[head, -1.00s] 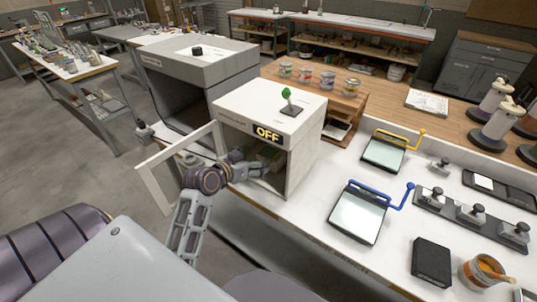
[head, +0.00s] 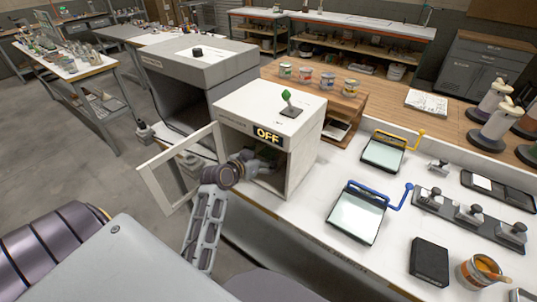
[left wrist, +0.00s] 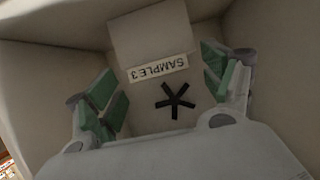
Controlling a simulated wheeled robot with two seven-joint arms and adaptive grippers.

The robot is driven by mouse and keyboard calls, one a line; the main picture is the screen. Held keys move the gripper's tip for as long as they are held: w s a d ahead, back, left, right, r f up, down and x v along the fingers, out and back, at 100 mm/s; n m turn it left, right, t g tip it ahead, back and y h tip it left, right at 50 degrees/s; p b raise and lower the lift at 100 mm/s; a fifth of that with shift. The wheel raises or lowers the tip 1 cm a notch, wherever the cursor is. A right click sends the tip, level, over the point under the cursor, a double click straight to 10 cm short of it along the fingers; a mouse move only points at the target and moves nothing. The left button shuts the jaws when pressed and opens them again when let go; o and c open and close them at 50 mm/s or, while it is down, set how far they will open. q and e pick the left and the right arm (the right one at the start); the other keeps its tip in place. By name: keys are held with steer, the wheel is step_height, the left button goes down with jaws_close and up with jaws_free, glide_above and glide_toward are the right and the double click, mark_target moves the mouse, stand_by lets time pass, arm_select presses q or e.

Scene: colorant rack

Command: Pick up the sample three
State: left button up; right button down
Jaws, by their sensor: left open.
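In the left wrist view, a white label reading "SAMPLE 3" (left wrist: 158,68), upside down, lies in front of my left gripper inside a pale box. A beige panel (left wrist: 150,34) adjoins the label, and a black star-shaped mark (left wrist: 175,101) lies just below it. My left gripper (left wrist: 165,88) is open, its green-padded fingers on either side of the label and mark, holding nothing. I cannot tell how far it is from them. My right gripper is not in view.
The cabinet's framed door (head: 156,182) stands open at the left, beside my arm. A larger grey booth (head: 205,70) stands behind it. To the right on the white bench are a blue-handled glass plate (head: 357,215), a yellow-handled one (head: 384,153) and a black box (head: 429,261).

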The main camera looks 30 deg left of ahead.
mark_target(263, 150)
arm_select(q)
steer(key=shift+w, duration=0.2)
stand_by(0.4)
steer(key=c, duration=1)
steer(key=shift+r, duration=0.1)
steer(key=shift+c, duration=0.2)
steer(key=shift+r, duration=1.55)
steer(key=s+a+p, duration=0.1)
steer(key=s+p, duration=0.3)
steer(key=s, duration=1.4)
steer(key=shift+a+p, duration=0.2)
steer(key=shift+p, duration=0.1)
